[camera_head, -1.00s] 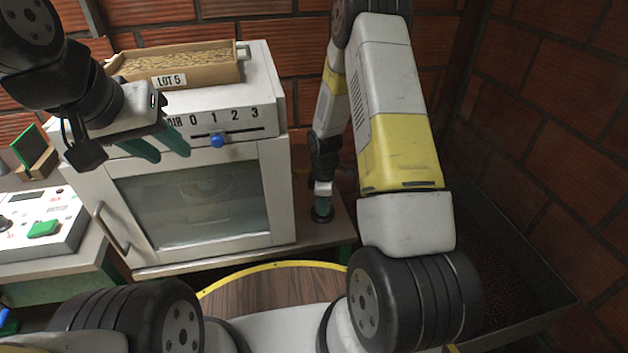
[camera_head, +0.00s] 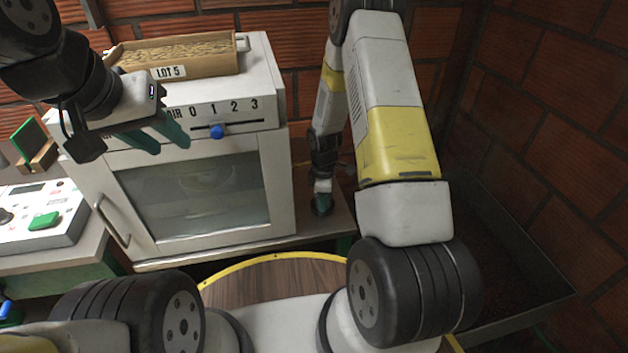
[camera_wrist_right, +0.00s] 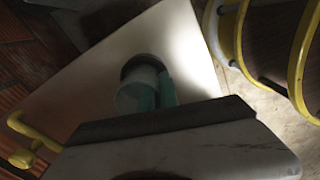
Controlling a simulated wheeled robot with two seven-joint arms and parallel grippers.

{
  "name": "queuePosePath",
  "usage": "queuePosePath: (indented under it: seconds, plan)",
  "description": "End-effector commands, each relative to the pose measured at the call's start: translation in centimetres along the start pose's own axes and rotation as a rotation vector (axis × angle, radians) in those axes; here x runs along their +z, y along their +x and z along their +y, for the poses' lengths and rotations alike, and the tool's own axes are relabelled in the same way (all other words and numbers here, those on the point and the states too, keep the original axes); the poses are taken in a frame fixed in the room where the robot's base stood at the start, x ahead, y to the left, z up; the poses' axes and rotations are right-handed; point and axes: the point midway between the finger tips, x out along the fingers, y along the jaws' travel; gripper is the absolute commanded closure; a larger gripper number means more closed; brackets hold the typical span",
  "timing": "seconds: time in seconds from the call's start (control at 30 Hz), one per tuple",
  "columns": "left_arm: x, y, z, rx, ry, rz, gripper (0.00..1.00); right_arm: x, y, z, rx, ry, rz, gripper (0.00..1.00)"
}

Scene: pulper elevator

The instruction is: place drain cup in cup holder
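The pale drain cup (camera_wrist_right: 130,98) shows in the right wrist view at a dark round opening, which looks like the cup holder (camera_wrist_right: 131,66), in a light surface. My right gripper (camera_wrist_right: 157,93) points down there, its teal fingers close together against the cup. They appear shut on it, though the contact is partly hidden. Whether the cup is fully seated cannot be told. In the head view my right gripper (camera_head: 322,204) is small and low, beside the white cabinet, and hides the cup. My left gripper (camera_head: 160,139) is open and empty in front of the cabinet's upper left.
The white cabinet (camera_head: 205,190) has a glass door, a blue slider knob (camera_head: 217,131) and a wooden LOT 5 tray (camera_head: 180,58) on top. A control panel (camera_head: 35,215) is at left. A yellow-rimmed round (camera_head: 275,259) lies in front. Brick walls stand behind and right.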

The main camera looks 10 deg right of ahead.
Motion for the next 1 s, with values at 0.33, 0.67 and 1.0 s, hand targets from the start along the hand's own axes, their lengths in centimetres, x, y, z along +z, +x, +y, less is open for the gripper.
queuePosePath:
  seconds: [0.33, 0.67, 1.0]
  plan:
    - [0.0, 0.0, 0.0, 0.0, 0.0, 0.0, 0.64, 0.1, 1.1, -0.1, -0.001, 0.001, 0.001, 1.0]
    - [0.0, 0.0, 0.0, 0.0, 0.0, 0.0, 0.64, 0.2, 1.8, 0.0, 0.0, 0.004, 0.0, 1.0]
    - [0.0, 0.0, 0.0, 0.0, 0.0, 0.0, 0.64, 0.3, 1.9, -0.4, -0.007, 0.006, -0.001, 0.69]
